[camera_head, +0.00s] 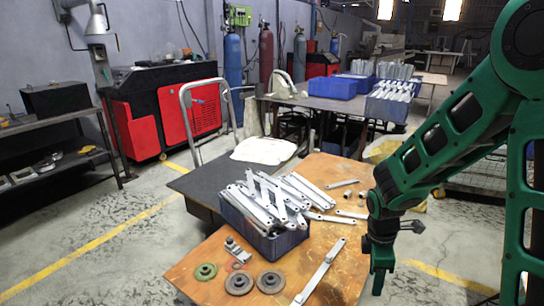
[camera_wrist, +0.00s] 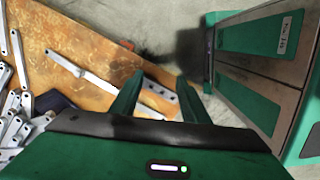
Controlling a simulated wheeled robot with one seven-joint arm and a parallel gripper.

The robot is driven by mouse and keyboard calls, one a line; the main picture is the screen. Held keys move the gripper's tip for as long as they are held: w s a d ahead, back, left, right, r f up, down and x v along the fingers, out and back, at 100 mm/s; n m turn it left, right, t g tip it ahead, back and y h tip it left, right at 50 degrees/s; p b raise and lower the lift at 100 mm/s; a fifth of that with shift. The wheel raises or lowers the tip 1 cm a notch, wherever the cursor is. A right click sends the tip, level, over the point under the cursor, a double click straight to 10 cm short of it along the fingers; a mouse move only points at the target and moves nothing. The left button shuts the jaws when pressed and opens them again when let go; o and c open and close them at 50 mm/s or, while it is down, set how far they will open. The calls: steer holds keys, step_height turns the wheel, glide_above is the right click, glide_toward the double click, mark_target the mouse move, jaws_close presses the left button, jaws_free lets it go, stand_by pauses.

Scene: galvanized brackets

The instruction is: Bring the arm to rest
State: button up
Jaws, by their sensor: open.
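My green arm reaches in from the right in the head view. My gripper (camera_head: 380,283) hangs down just off the right edge of the wooden table. In the wrist view its two green fingers (camera_wrist: 158,92) are apart. A pale metal strip with holes (camera_wrist: 160,103) shows between and behind them. It looks lower than the fingers, though I cannot tell the depth. I see nothing gripped.
The wooden table (camera_head: 210,262) carries a blue bin (camera_head: 262,243) heaped with grey brackets, a long loose bracket (camera_head: 318,272), and round discs (camera_head: 239,283). More blue bins (camera_head: 332,87) stand on a back table. Concrete floor is clear right of the table.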

steer(key=s+d+r+m, duration=0.6)
steer(key=s+r+m, duration=0.2)
steer(key=s+m, duration=0.3)
steer(key=s+d+r+m+y, duration=0.1)
steer(key=s+d+r+m, duration=0.5)
steer(key=s+r+m, duration=0.2)
steer(key=s+m, duration=0.2)
steer(key=s, duration=0.1)
steer(key=shift+d+r+m+y, duration=0.3)
steer(key=shift+d+r+m, duration=0.1)
